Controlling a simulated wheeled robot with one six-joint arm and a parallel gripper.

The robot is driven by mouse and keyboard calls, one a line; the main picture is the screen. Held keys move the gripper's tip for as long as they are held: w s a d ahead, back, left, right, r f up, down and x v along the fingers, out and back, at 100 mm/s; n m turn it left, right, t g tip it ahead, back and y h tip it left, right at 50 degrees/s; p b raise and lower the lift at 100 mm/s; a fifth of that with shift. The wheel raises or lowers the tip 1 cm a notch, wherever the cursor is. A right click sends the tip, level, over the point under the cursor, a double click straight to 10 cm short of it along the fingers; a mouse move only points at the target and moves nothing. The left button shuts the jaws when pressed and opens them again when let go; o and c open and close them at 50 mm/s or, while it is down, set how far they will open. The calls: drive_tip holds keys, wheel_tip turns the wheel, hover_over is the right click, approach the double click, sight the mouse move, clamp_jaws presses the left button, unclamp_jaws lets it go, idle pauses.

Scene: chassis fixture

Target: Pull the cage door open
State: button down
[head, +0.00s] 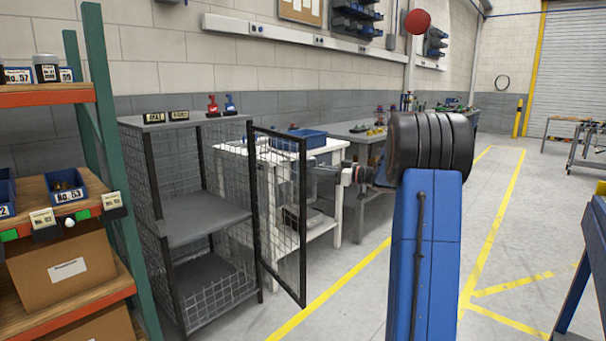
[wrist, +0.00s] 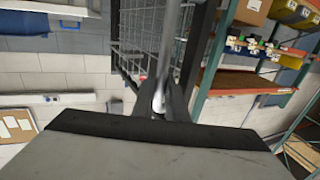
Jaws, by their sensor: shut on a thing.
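The wire cage (head: 205,212) stands left of centre in the head view, with dark posts and grey shelves. Its mesh door (head: 282,215) is swung outward, so the front of the cage is open. My gripper (head: 314,171) is at the door's free edge, on the right side of the door. In the wrist view my gripper's dark fingers (wrist: 161,105) are closed around a pale metal handle (wrist: 171,45). Dark frame and wire mesh show beyond them. The exact contact is small and partly hidden by the fingers.
A shelf rack (head: 110,150) with boxes and bins stands close to the cage's left. A white workbench (head: 325,150) with a blue tray stands behind the door. Open floor with yellow lines (head: 490,230) lies to the right.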

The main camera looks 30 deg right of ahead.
drive_tip(key=w+d+n+g+y, duration=0.1)
drive_tip(key=w+d+g+y, duration=0.1)
drive_tip(key=d, duration=0.4)
drive_tip(key=w+d+n+g+y, duration=0.1)
drive_tip(key=w+d+n, duration=0.1)
drive_tip(key=d, duration=0.4)
drive_tip(key=shift+w+n+g+y, duration=0.3)
drive_tip(key=shift+g+y, duration=0.1)
drive_tip(key=shift+d+r, duration=0.1)
drive_tip(key=c, duration=1.8)
unclamp_jaws()
drive_tip(key=shift+o, duration=0.2)
drive_tip(key=v, duration=1.7)
drive_tip(key=shift+d, duration=0.2)
